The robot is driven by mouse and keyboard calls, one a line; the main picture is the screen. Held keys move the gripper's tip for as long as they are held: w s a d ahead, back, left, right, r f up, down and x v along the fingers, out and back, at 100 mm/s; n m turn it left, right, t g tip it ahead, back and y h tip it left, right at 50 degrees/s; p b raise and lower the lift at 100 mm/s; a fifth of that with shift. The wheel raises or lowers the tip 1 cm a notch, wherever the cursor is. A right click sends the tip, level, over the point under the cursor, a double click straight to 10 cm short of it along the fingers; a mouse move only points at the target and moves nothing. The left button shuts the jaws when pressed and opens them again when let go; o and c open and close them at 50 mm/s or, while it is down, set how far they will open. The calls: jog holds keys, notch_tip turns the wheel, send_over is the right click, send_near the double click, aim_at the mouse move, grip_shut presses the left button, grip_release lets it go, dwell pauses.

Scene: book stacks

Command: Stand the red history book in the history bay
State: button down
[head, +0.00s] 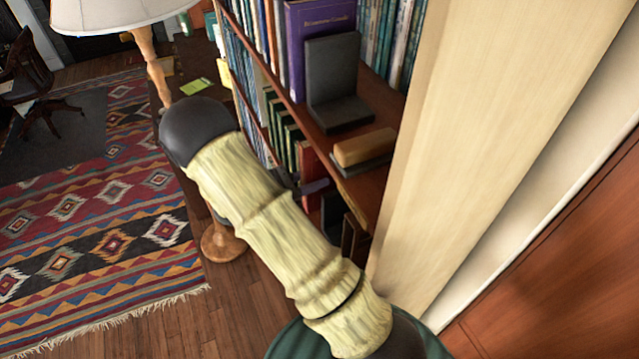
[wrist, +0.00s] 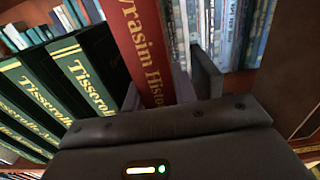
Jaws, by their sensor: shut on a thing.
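The red history book (wrist: 140,40) is upright in the wrist view, its spine toward me with gold letters ending in "Histo". My gripper (wrist: 158,92) is shut on its lower part, and the wrist housing hides the book's bottom end. Green books with gold titles (wrist: 80,70) stand just left of it. In the head view the red book (head: 306,166) shows at the lower shelf, beside the green books (head: 284,130), with my gripper (head: 312,187) partly hidden by my arm. I cannot tell whether its base touches the shelf.
The upper shelf (head: 325,143) holds a purple book (head: 312,30), a black bookend (head: 333,80) and a wooden-backed block (head: 365,147). A pale upright panel (head: 470,100) closes the right side. A lamp (head: 150,50) and a patterned rug (head: 100,230) are at left.

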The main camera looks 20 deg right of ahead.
jog(key=shift+d+r, duration=0.1)
jog(key=shift+d, duration=0.2)
jog(key=shift+d+p, duration=0.45)
jog(key=shift+d, duration=0.05)
notch_tip(320, 180, down, 3)
jog(key=shift+r+p, duration=0.15)
jog(key=shift+p, duration=0.7)
jog(key=shift+w+a+f, duration=0.1)
jog(key=shift+f, duration=0.4)
